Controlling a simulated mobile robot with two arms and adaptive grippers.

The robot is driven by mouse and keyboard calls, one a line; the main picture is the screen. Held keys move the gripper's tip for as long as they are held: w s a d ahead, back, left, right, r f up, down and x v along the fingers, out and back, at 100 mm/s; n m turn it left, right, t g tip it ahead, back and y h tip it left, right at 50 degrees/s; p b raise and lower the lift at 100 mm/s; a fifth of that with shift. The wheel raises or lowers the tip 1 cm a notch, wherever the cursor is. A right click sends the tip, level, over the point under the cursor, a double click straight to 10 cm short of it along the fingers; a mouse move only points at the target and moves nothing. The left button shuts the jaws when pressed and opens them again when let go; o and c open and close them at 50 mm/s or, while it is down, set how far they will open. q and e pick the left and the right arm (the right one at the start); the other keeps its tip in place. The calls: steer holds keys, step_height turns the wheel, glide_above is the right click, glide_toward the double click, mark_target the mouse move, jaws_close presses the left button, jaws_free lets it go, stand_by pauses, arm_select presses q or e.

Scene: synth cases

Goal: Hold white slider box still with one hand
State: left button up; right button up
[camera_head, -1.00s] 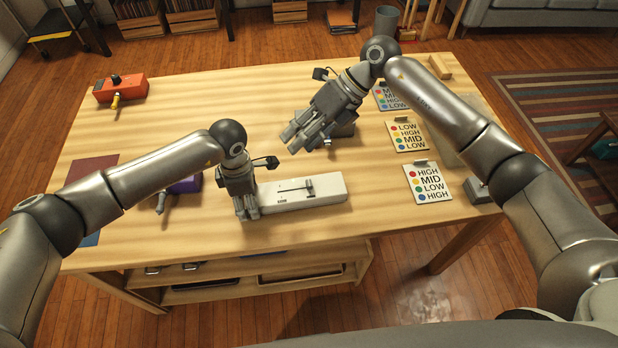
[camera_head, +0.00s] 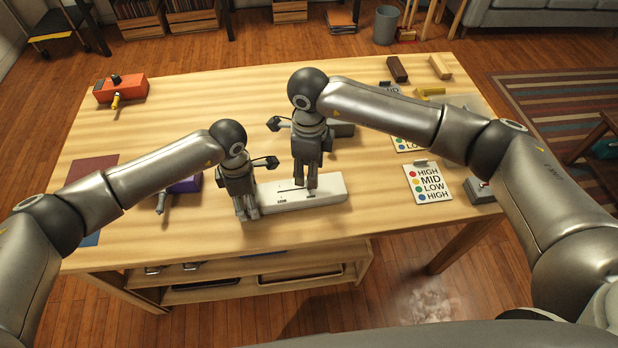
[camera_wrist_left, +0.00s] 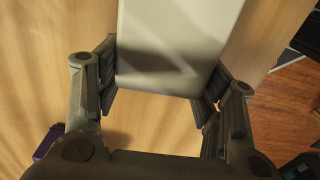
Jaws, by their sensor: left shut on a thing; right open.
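The white slider box (camera_head: 330,184) lies flat on the wooden table near its front edge. My left gripper (camera_head: 247,214) is shut on the box's left end. In the left wrist view its two fingers stand on either side of the white box (camera_wrist_left: 175,45). My right gripper (camera_head: 307,190) is open and points down at the top of the box, over the slider knob, which it mostly hides. I cannot tell whether its fingers touch the knob.
A purple box (camera_head: 186,185) lies to the left, close to my left gripper. An orange box (camera_head: 120,88) sits at the far left. The middle of the table is largely clear.

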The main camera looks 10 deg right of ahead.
steer(key=shift+f, duration=2.35)
steer(key=shift+c, duration=0.2)
jaws_close()
